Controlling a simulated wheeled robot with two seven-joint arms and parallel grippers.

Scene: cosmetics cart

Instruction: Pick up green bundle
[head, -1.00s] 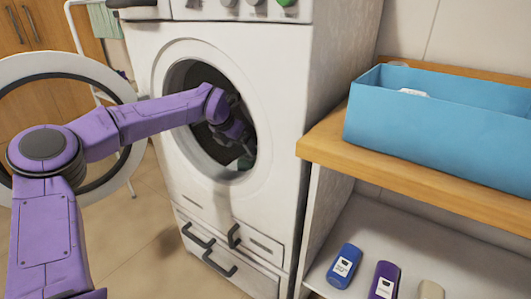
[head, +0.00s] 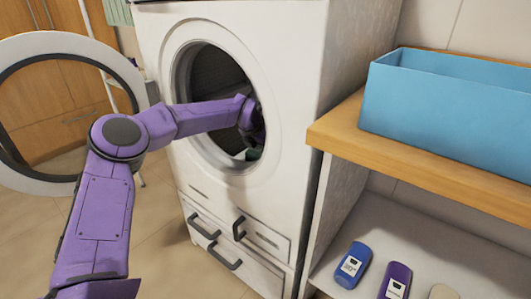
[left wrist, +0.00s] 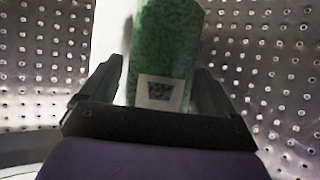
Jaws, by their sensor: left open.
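The green bundle (left wrist: 167,45) is a speckled green roll with a pale label, inside the perforated metal drum. In the left wrist view it lies between the two fingers of my left gripper (left wrist: 155,85), which are open with a finger on each side of it. I cannot tell whether either finger touches it. In the head view my left arm reaches through the round opening of the white washing machine (head: 290,60). A small dark green patch of the bundle (head: 254,154) shows at the drum's lower edge; the rest is hidden. My right gripper is not in view.
The round machine door (head: 75,42) stands open at the left. A wooden shelf (head: 335,130) holds a blue box (head: 440,115) at the right. Below are a blue bottle (head: 352,268) and a purple bottle (head: 396,280).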

